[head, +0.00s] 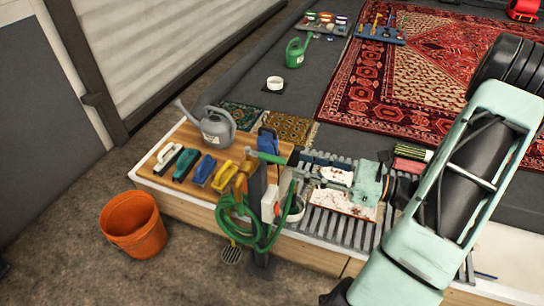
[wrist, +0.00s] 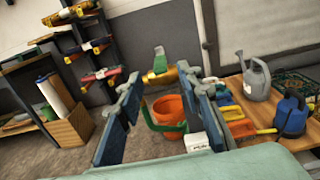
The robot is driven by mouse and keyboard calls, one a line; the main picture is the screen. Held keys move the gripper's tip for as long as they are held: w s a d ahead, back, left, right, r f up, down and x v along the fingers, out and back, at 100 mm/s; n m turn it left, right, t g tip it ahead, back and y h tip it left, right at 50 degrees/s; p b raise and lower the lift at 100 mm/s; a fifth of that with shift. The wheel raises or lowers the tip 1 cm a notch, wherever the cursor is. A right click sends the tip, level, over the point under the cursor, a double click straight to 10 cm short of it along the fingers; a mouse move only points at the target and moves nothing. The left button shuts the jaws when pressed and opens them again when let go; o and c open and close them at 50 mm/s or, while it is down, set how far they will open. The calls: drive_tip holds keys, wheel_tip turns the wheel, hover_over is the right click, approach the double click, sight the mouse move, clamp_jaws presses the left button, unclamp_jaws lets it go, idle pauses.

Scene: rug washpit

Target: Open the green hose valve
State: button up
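The green valve handle (head: 268,157) sits on a brass tap (head: 243,174) at the top of a dark post in the head view. A coiled green hose (head: 228,222) hangs below it. In the wrist view the green handle (wrist: 160,60) and brass tap (wrist: 163,77) show ahead, between the finger lines. My gripper (head: 304,174) is to the right of the post in the head view. Its two blue-grey fingers (wrist: 160,76) are spread wide with nothing held. The handle appears beyond the fingertips; the exact gap cannot be told.
An orange bucket (head: 133,224) stands on the floor left of the post. A wooden board (head: 152,172) bears brushes and a grey watering can (head: 214,128). A slatted grate (head: 340,227) lies under my gripper. A patterned rug (head: 400,75) lies behind.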

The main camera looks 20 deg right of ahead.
sight(258, 153)
drive_tip(key=b+x, duration=0.1)
drive_tip(key=x, duration=0.8)
drive_tip(key=shift+a, duration=0.15)
drive_tip(key=shift+c, duration=0.3)
clamp_jaws()
